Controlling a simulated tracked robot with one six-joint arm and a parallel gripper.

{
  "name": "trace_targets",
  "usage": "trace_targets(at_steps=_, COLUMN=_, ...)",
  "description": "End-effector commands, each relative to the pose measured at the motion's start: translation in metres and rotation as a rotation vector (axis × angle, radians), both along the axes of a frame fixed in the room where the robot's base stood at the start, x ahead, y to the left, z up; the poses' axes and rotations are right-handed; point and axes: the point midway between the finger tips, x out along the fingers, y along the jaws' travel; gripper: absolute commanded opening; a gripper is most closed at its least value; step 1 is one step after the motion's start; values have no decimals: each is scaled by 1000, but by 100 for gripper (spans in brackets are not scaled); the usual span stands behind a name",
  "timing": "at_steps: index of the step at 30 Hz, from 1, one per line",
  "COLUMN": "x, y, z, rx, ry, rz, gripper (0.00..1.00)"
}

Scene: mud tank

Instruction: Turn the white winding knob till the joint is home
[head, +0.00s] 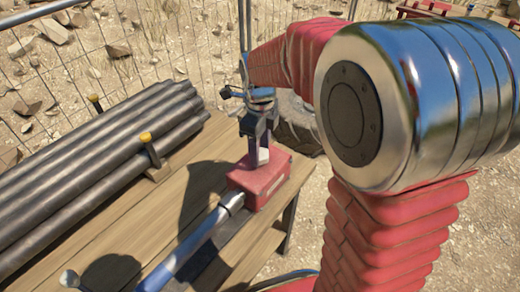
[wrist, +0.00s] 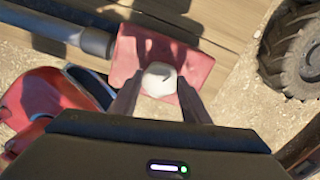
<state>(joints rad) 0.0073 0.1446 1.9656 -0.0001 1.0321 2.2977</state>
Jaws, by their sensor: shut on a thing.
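The white winding knob (wrist: 159,79) sits on top of a red block (wrist: 127,48). In the head view the knob (head: 263,156) shows just under my gripper (head: 261,146), and the red block (head: 259,183) stands at the bench's edge. My gripper points down, and in the wrist view its two dark fingers (wrist: 159,88) stand either side of the knob, shut on it. A dark mark shows on the knob's top. A blue bar with a silver end (head: 232,202) meets the block's side; I cannot tell how far it is seated.
Several dark pipes (head: 100,165) lie on the wooden bench (head: 150,222) at left, held by yellow-topped posts (head: 146,138). A tyre (wrist: 295,58) stands on the ground beyond the bench. A wire fence (head: 200,45) runs behind. Bare bench lies between pipes and block.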

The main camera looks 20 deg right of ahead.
Motion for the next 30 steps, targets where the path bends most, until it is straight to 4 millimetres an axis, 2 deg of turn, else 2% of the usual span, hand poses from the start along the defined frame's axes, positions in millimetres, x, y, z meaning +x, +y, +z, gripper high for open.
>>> trace_targets(at_steps=9, x=1, y=0, z=1, rx=1, ry=-5, rz=-96, gripper=20)
trace_targets(at_steps=21, x=2, y=0, z=1, rx=2, ry=-6, rz=-101, gripper=20)
trace_targets(at_steps=22, x=2, y=0, z=1, rx=2, ry=-6, rz=-101, gripper=44)
trace_targets(at_steps=30, x=1, y=0, z=1, rx=0, ry=-3, rz=-101, gripper=61)
